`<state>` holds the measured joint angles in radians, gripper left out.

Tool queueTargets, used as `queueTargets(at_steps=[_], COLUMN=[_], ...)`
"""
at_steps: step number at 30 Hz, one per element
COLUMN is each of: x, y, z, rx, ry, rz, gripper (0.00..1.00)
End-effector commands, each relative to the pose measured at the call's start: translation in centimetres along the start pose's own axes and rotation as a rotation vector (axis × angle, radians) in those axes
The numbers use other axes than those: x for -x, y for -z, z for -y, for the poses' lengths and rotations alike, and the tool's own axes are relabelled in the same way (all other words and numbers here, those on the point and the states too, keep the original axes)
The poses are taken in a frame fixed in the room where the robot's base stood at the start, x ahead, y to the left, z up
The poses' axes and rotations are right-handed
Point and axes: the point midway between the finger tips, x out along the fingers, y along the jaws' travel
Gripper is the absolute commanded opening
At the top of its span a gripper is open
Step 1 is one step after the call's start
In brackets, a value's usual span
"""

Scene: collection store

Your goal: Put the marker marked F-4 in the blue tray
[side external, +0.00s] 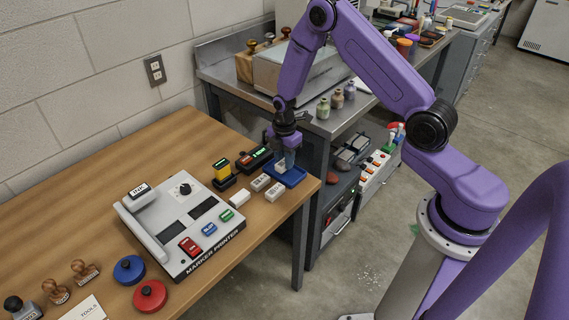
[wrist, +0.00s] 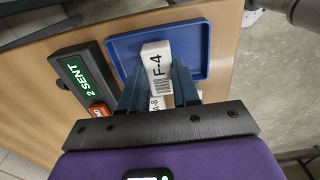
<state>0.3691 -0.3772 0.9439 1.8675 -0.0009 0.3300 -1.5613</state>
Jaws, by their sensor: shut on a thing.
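The white marker labelled F-4 (wrist: 157,58), with a barcode, is between the two fingers of my gripper (wrist: 160,88) in the wrist view. My gripper is shut on it. The blue tray (wrist: 200,28) lies beneath the marker, whose far end appears over the tray's floor. In the side view my gripper (side external: 284,157) points down at the blue tray (side external: 295,179) at the table's right corner, and the marker (side external: 281,164) is partly hidden by the fingers. I cannot tell whether the marker touches the tray floor.
A marker labelled A-8 (wrist: 158,103) lies just outside the tray. White blocks (side external: 261,182) lie beside the tray. The marker printer (side external: 185,225) stands further left. The metal bench (side external: 330,125) is behind.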

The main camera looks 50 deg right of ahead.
Motion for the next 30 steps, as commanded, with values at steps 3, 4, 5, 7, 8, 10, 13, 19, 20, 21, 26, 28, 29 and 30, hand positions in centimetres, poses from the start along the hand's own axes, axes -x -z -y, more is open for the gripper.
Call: queueTargets(at_steps=[3, 4, 5, 7, 8, 10, 13, 19, 20, 21, 26, 28, 29, 30], x=[-1.5, -1.7, -1.9, -2.1, -2.1, -2.1, -2.0, -2.4, -2.4, -2.4, -2.4, -2.3, -2.3, -2.3], y=[0.0, 0.0, 0.0, 0.0, 0.0, 0.0, 0.0, 0.0, 0.0, 0.0, 0.0, 0.0, 0.0, 0.0], z=[0.1, 0.1, 0.1, 0.1, 0.1, 0.1, 0.1, 0.1, 0.0, 0.0, 0.1, 0.1, 0.1, 0.1], rx=[0.0, 0.0, 0.0, 0.0, 0.0, 0.0, 0.0, 0.0, 0.0, 0.0, 0.0, 0.0, 0.0, 0.0], ry=[0.002, 0.002, 0.002, 0.001, 0.0, 0.0, 0.0, -0.001, -0.001, -0.001, -0.001, -0.001, 0.0, -0.001], rz=[0.0, 0.0, 0.0, 0.0, 0.0, 0.0, 0.0, 0.0, 0.0, 0.0, 0.0, 0.0, 0.0, 0.0], gripper=[0.0, 0.0, 0.0, 0.0, 0.0, 0.0, 0.0, 0.34, 0.44, 0.56, 0.56, 0.56, 0.56, 0.56])
